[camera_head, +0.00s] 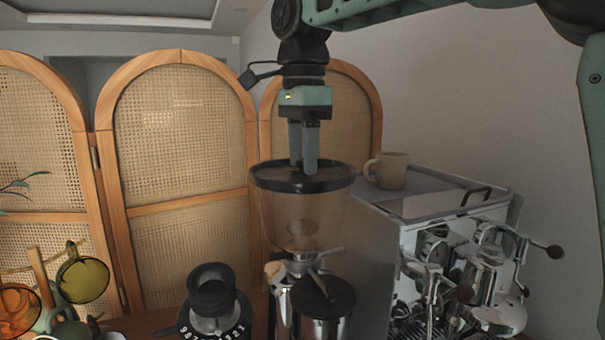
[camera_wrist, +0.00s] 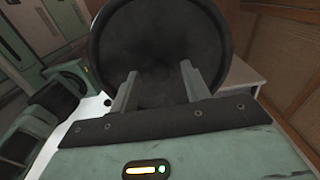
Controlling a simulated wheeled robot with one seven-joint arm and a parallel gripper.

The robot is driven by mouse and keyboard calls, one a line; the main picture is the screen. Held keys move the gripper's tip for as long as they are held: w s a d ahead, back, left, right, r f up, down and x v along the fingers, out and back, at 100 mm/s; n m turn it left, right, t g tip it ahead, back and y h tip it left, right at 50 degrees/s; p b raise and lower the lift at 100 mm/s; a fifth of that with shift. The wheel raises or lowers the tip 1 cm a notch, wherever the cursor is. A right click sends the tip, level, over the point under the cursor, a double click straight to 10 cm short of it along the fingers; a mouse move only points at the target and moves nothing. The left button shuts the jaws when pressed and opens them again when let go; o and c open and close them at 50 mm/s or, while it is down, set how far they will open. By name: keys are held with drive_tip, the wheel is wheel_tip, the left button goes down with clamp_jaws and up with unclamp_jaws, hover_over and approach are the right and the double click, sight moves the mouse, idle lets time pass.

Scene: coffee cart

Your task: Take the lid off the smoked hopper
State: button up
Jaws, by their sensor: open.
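The smoked hopper (camera_head: 300,222) is a tinted see-through cone on top of a grinder, left of the espresso machine. Its dark round lid (camera_head: 270,178) sits on the hopper's rim. In the wrist view the lid (camera_wrist: 155,40) fills the upper middle as a black disc with a raised edge. My gripper (camera_head: 304,168) points straight down over the lid, with its fingertips at the lid's top. In the wrist view my gripper's two fingers (camera_wrist: 158,85) are apart over the disc. Whether they touch the lid or straddle a knob is hidden.
The espresso machine (camera_head: 374,262) stands right of the hopper, with a beige mug (camera_head: 391,171) on top, close to the lid. A black grinder-like device (camera_head: 212,300) stands at front left. Coloured cups (camera_head: 83,280) hang further left. A cane screen (camera_head: 180,130) stands behind.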

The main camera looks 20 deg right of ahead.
clamp_jaws()
drive_tip(key=shift+r, duration=0.1)
